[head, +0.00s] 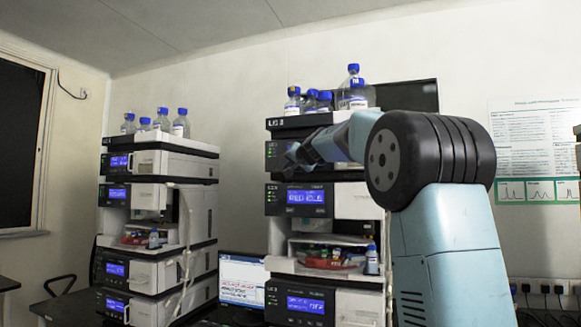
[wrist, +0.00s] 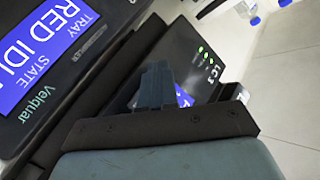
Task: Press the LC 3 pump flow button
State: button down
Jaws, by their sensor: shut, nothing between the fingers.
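The right instrument stack, with an LC label (head: 277,122) at its top left, stands in front of my arm. In the wrist view the label (wrist: 211,67) shows on a dark panel, with small green lights beside it. My gripper (head: 291,160) is shut and empty in front of the top dark module (head: 277,148). In the wrist view my gripper (wrist: 160,85) covers most of that module's blue screen (wrist: 183,97). I cannot make out the flow button. I cannot tell whether the fingertips touch the panel.
A lower module's blue screen (wrist: 45,45) shows large text at the wrist view's left. Blue-capped bottles (head: 354,92) stand on the right stack. A second stack (head: 157,200) stands to the left, with a laptop (head: 240,280) between them. A poster (head: 537,150) hangs at right.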

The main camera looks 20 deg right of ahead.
jog(key=shift+s+a, duration=0.45)
jog(key=shift+s, duration=0.2)
jog(key=shift+s, duration=0.1)
jog(key=s+a, duration=0.1)
jog(key=s, duration=0.1)
jog(key=s+a, duration=0.1)
jog(key=a, duration=0.1)
jog(key=shift+s, duration=0.4)
dwell(0.7)
jog(key=s+f+n+g+h, duration=0.1)
jog(key=s+f+n+g, duration=0.1)
jog(key=s+f, duration=1)
jog(key=s+f+n+g, duration=0.1)
jog(key=s+f+g, duration=0.4)
jog(key=s+f, duration=0.7)
jog(key=s+f+n+g+h, duration=0.1)
jog(key=s+f+n+g, duration=0.1)
jog(key=s+f, duration=1.1)
jog(key=s+g, duration=0.1)
jog(key=s, duration=0.8)
jog(key=shift+s+d+n+g+h, duration=0.2)
jog(key=shift+s+n+g+h, duration=0.05)
jog(key=shift+n+g+h, duration=0.05)
dwell(0.9)
